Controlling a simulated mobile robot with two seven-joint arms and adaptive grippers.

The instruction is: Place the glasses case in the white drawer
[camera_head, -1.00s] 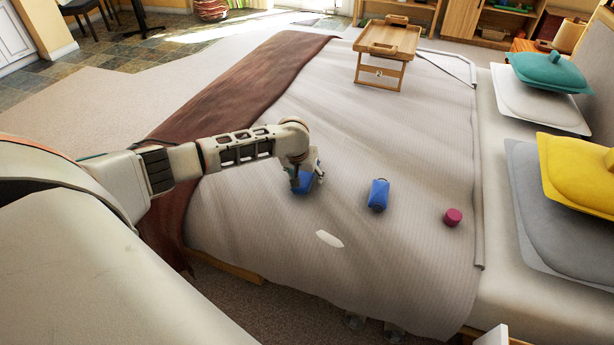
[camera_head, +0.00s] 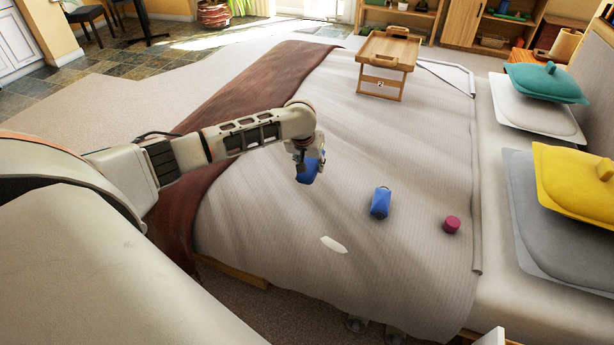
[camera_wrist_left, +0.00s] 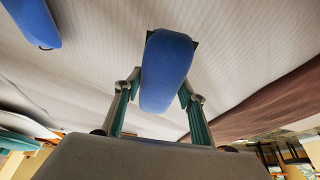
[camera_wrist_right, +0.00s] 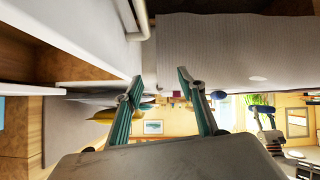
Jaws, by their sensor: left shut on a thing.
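The blue, rounded, elongated glasses case (camera_head: 308,173) is held above the bed in my left gripper (camera_head: 306,160). In the left wrist view the case (camera_wrist_left: 167,70) sits between the two fingers, which are shut on its sides. My right gripper (camera_wrist_right: 157,88) shows only in the right wrist view, its fingers apart with nothing between them. Beside it is a white furniture front (camera_wrist_right: 85,30) with a wood-coloured hollow, probably the white drawer. In the head view only a small white edge (camera_head: 492,338) shows at the bottom right.
On the bed (camera_head: 290,240) lie a second blue item (camera_head: 380,202) with a loop, a magenta cylinder (camera_head: 451,224) and a flat white piece (camera_head: 333,244). A wooden bed tray (camera_head: 388,50) stands at the far end. Pillows (camera_head: 560,178) line the right side.

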